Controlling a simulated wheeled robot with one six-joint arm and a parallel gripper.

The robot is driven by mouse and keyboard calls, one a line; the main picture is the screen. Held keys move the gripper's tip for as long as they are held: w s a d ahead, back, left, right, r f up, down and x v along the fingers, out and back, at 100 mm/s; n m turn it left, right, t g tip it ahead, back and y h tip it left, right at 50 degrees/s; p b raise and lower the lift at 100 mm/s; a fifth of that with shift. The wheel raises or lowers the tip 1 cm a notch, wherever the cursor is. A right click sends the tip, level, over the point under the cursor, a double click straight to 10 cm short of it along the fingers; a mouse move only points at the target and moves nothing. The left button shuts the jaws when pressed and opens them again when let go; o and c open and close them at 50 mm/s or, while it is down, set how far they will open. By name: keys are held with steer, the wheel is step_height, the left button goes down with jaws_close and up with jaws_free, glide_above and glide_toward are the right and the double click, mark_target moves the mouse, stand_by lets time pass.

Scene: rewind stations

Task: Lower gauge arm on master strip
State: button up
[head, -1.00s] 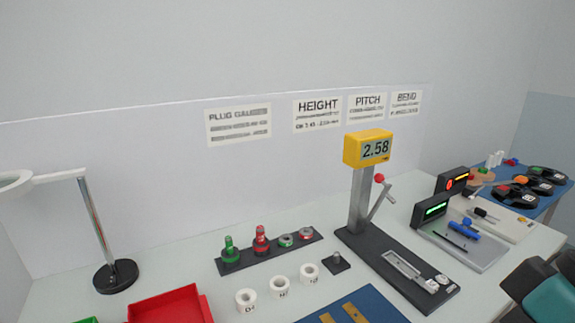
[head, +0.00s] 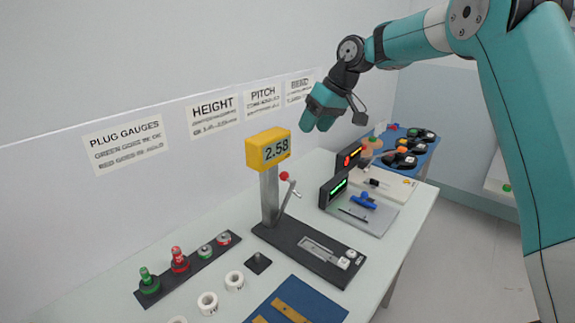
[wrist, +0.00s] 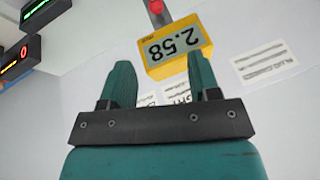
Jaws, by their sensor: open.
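The height gauge stands on the table with a yellow display head (head: 268,149) reading 2.58 on a grey column (head: 269,195). Its gauge arm is a slanted lever (head: 284,200) with a red knob (head: 284,176), standing raised beside the column. A pale strip (head: 318,249) lies in the slot of the dark gauge base (head: 290,240); I cannot tell whether it is the master strip. My gripper (head: 308,122) is in the air above and right of the display. In the wrist view my gripper (wrist: 158,80) is open and empty, with the display (wrist: 174,46) and red knob (wrist: 156,7) beyond its fingers.
Plug gauges (head: 180,260) stand in a dark rack at left, near white rings (head: 234,280). A blue mat (head: 285,300) with brass strips lies in front. Boxes with lit displays (head: 335,187) and a tray (head: 368,215) stand to the right. Wall signs (head: 122,143) hang behind.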

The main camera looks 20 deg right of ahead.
mark_target(287, 174)
steer(key=p+x, duration=0.1)
steer(key=x, duration=0.4)
steer(key=p+x, duration=0.1)
steer(key=x, duration=0.5)
steer(key=w+p+x, duration=0.1)
steer(key=x, duration=0.5)
steer(key=shift+d+f+p, duration=0.15)
steer(key=shift+d+p, duration=0.05)
steer(key=shift+p, duration=0.15)
jaws_close()
steer(key=shift+s+f, duration=0.1)
